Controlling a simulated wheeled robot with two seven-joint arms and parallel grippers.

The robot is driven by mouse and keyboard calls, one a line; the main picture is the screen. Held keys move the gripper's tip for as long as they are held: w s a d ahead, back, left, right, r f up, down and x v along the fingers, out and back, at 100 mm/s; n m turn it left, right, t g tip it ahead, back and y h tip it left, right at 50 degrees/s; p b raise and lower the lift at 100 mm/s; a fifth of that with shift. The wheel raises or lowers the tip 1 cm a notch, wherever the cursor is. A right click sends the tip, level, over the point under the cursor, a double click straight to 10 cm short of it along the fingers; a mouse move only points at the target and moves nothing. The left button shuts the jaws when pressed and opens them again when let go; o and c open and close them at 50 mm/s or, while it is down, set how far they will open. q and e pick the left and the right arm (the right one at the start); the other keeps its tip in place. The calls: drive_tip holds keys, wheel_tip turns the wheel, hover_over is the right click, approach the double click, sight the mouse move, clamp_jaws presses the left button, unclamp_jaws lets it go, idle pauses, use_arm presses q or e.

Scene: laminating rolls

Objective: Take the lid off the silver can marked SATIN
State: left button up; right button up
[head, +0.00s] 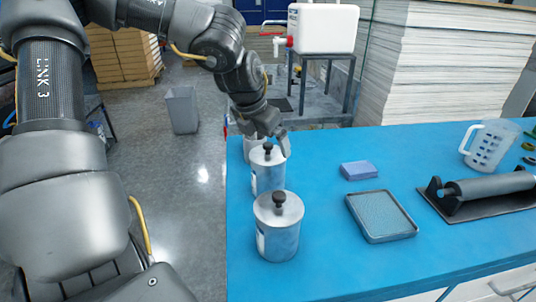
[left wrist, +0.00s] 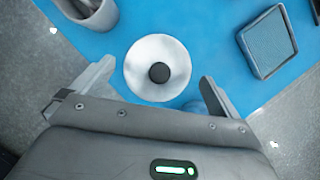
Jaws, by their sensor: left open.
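My left gripper (head: 276,135) is open near the middle and back cans. In the left wrist view, a round pale lid (left wrist: 140,62) with a black knob lies between the spread fingers (left wrist: 158,73), apart from both. My right gripper is not seen.
A grey tray (head: 382,236), a blue block (head: 359,170), a roller (head: 490,187) and a clear jug (head: 489,143) sit to the right. A grey container (left wrist: 96,14) is cut off at the wrist view's top left. The table is clear between the cans and tray.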

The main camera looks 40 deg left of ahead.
sight(269, 143)
use_arm(q)
drive_tip(key=x, duration=0.2)
drive_tip(key=shift+w+f, duration=0.15)
drive_tip(key=shift+f, duration=0.25)
drive_tip(key=c, duration=0.7)
drive_tip(key=shift+r, duration=0.1)
wheel_tip(269, 143, up, 10)
drive_tip(key=shift+f, duration=0.15)
